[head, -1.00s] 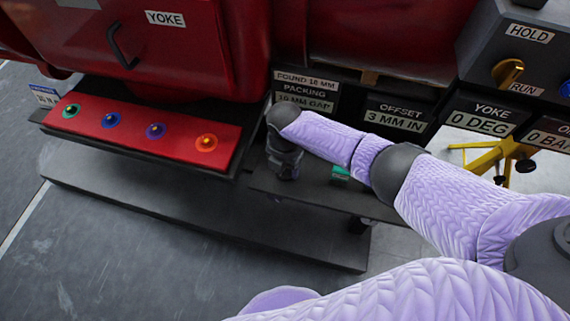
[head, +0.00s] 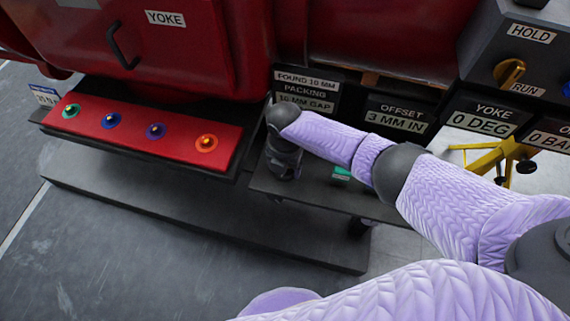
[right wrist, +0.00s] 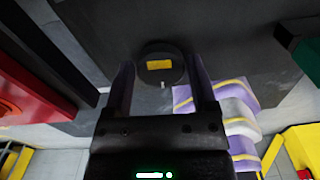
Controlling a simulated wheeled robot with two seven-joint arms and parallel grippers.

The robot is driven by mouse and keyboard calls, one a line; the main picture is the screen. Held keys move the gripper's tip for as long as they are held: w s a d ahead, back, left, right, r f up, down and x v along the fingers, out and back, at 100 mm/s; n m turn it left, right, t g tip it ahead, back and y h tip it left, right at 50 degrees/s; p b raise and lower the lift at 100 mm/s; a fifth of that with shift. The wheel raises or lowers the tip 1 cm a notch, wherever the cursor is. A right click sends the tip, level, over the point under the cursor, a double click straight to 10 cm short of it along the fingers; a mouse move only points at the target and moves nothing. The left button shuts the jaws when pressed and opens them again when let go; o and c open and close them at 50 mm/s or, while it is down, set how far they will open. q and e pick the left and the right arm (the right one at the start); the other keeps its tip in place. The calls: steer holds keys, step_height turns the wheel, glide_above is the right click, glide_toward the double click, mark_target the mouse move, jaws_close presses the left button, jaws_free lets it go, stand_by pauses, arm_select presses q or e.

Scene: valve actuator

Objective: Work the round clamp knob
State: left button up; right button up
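A round dark knob with a yellow rectangle on its face (right wrist: 160,65) sits on a dark surface in the right wrist view; I take it for the clamp knob. My right gripper (right wrist: 159,80) is open, with one finger on each side of the knob in this view. I cannot tell whether the fingers touch it or are still above it. In the head view my right arm reaches in from the right, and its dark wrist end (head: 284,158) points down at the dark shelf. The knob is hidden there. My left gripper is not in view.
A red panel (head: 178,142) with several coloured studs lies left of my wrist. A dark shelf (head: 270,186) is below it, with a green block (head: 341,173) beside my forearm. A control box with a yellow selector (head: 509,72) and a yellow stand (head: 490,153) are at right.

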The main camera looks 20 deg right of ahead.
steer(key=shift+o, duration=1.1)
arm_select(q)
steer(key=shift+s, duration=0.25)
arm_select(e)
steer(key=shift+o, duration=0.3)
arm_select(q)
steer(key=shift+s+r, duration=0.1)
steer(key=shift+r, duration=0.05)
arm_select(e)
steer(key=shift+r, duration=0.1)
arm_select(q)
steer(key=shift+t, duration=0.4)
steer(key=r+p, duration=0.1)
steer(key=p, duration=0.1)
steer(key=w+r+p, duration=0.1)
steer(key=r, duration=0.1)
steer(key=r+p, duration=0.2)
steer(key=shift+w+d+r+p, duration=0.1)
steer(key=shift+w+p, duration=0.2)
arm_select(e)
step_height(320, 180, up, 10)
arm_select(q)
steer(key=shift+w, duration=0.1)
arm_select(e)
steer(key=shift+f, duration=0.2)
